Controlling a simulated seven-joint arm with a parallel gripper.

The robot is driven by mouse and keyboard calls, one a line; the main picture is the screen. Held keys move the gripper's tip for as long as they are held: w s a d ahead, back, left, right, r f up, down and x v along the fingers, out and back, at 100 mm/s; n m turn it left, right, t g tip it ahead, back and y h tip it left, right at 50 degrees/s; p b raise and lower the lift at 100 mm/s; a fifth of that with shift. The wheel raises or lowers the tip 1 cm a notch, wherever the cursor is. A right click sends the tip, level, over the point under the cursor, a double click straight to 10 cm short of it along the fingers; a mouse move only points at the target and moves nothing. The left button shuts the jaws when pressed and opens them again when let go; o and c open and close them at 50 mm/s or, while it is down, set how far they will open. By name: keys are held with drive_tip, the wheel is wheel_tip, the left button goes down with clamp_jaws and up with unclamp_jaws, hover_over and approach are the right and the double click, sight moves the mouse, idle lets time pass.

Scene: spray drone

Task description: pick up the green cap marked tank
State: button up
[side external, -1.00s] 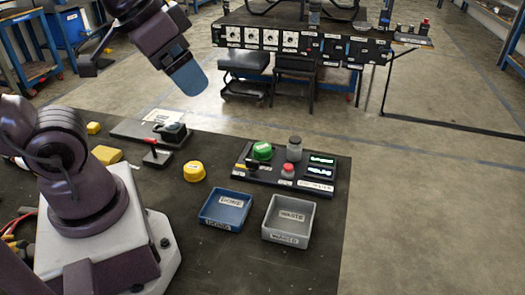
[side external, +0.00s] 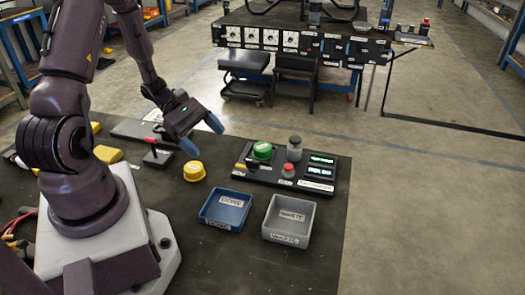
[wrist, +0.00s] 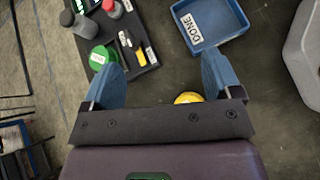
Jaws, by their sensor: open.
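The green cap (side external: 262,150) sits on the left part of a dark panel, with a pale label on it too small to read. In the wrist view the green cap (wrist: 103,57) is at upper left, partly hidden behind one blue finger. My gripper (side external: 204,132) is open and empty, in the air to the left of the green cap and above the table. In the wrist view my gripper (wrist: 158,78) shows its two blue fingers spread wide, with no object held between them.
A yellow cap (side external: 194,171) stands on the table below my gripper. A blue DONE tray (side external: 210,222) and a grey WASTE tray (side external: 270,230) stand in front.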

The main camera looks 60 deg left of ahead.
sight(263, 146)
drive_tip(key=a+f+n+t, duration=0.2)
drive_tip(key=w+a+f+n+t+y, duration=0.1)
drive_tip(key=a+f+n, duration=0.1)
drive_tip(key=n, duration=0.1)
drive_tip(key=shift+w+f+n+t, duration=0.2)
drive_tip(key=shift+n+t, duration=0.1)
drive_tip(key=shift+t, duration=0.1)
drive_tip(key=shift+w+a+r+n+t+y, duration=0.25)
drive_tip(key=shift+w+a+n+t+y, duration=0.75)
drive_tip(key=shift+a, duration=0.25)
drive_tip(key=shift+w+a+r, duration=0.1)
drive_tip(key=shift+w+a, duration=0.05)
drive_tip(key=shift+w, duration=0.25)
drive_tip(key=x, duration=1.2)
drive_tip(key=shift+w, duration=0.35)
drive_tip(key=shift+c, duration=0.5)
drive_tip(key=c, duration=1)
